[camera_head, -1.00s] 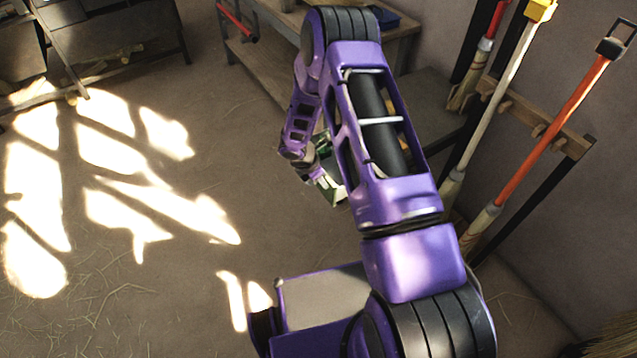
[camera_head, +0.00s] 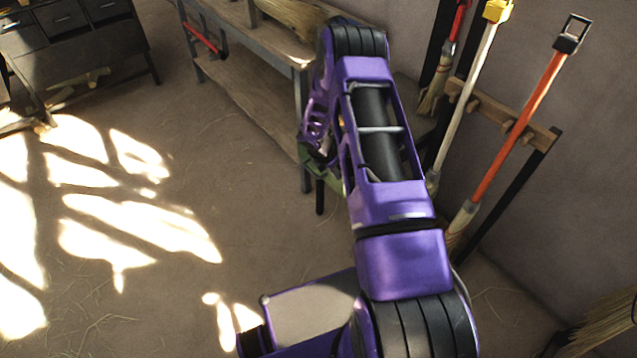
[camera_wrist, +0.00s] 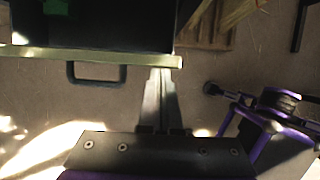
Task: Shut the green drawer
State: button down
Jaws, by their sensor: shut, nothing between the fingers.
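In the wrist view the drawer shows at the top, pulled out, with a dark interior and a pale green front edge (camera_wrist: 100,57). A dark handle (camera_wrist: 97,73) juts from its front. In the head view my arm hides most of the drawer; a small greenish part (camera_head: 335,181) shows beside my wrist.
A wooden workbench (camera_head: 250,110) stands behind my arm. Brooms with white (camera_head: 467,95) and orange (camera_head: 520,125) handles lean on a wall rack at the right. A dark cabinet (camera_head: 75,40) stands at the back left. The floor at the left is mostly clear, with sunlit patches.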

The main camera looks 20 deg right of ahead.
jog(key=shift+w+d, duration=0.25)
jog(key=shift+d, duration=0.6)
jog(key=shift+w+d, duration=0.3)
jog(key=shift+d, duration=0.5)
jog(key=shift+w+d, duration=0.25)
jog(key=shift+d, duration=0.6)
jog(key=shift+a, duration=0.1)
